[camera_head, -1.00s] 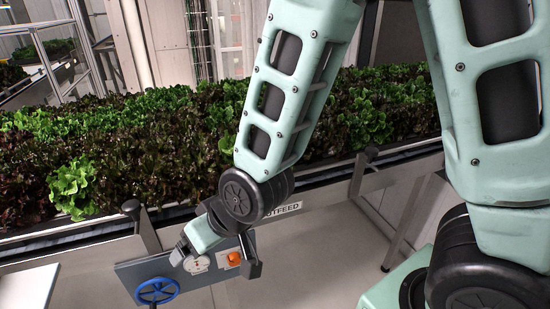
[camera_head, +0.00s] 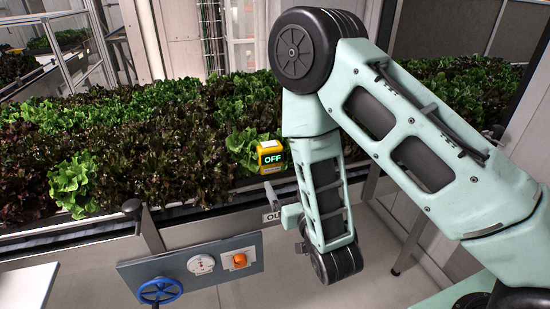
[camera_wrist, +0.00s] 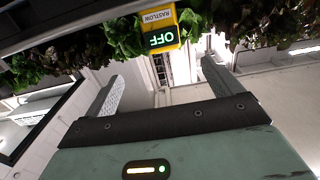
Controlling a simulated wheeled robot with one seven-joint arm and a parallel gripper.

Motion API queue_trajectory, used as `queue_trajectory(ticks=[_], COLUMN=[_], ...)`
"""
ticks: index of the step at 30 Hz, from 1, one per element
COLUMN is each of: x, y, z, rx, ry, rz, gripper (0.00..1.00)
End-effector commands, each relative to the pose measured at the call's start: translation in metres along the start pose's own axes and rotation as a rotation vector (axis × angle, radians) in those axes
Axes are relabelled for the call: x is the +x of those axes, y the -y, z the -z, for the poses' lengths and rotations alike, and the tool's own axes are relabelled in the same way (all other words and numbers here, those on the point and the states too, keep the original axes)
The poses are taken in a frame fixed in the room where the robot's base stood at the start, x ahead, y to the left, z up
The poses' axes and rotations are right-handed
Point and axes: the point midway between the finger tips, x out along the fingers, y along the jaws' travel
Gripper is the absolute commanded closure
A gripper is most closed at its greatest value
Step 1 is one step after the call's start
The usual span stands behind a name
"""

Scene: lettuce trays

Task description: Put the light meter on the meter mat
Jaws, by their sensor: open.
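A small yellow box (camera_head: 270,157) with a dark screen reading "OFF" stands at the front edge of the lettuce; I cannot tell if it is the light meter. In the wrist view the yellow box (camera_wrist: 163,31) appears upside down, beyond the fingertips. My gripper (camera_wrist: 162,70) is open, with nothing between its fingers. In the head view my gripper (camera_head: 272,196) is partly hidden by my wrist, just below and right of the box, apart from it. I make out no meter mat in either view.
A grey panel (camera_head: 190,258) carries a blue handwheel (camera_head: 159,291), a white dial (camera_head: 201,264) and an orange knob (camera_head: 239,260). A white surface (camera_head: 25,290) shows at lower left. Lettuce (camera_head: 130,140) fills the long tray behind.

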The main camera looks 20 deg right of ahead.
Motion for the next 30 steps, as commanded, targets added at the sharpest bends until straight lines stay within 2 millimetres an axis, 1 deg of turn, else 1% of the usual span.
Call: queue_trajectory(ticks=[1,3,15,24,26,30], x=[0.009,0.018,0.034,0.039,0.050,0.077], y=[0.000,0.000,0.001,0.000,0.000,0.000], z=[-0.001,-0.004,-0.006,-0.004,0.003,0.004], rx=[0.003,0.003,0.005,0.003,0.002,0.001], ry=[-0.008,-0.008,-0.004,-0.004,-0.001,0.000], rz=[-0.001,-0.001,-0.004,0.001,0.000,-0.001], gripper=[0.09,0.09,0.09,0.09,0.09,0.09])
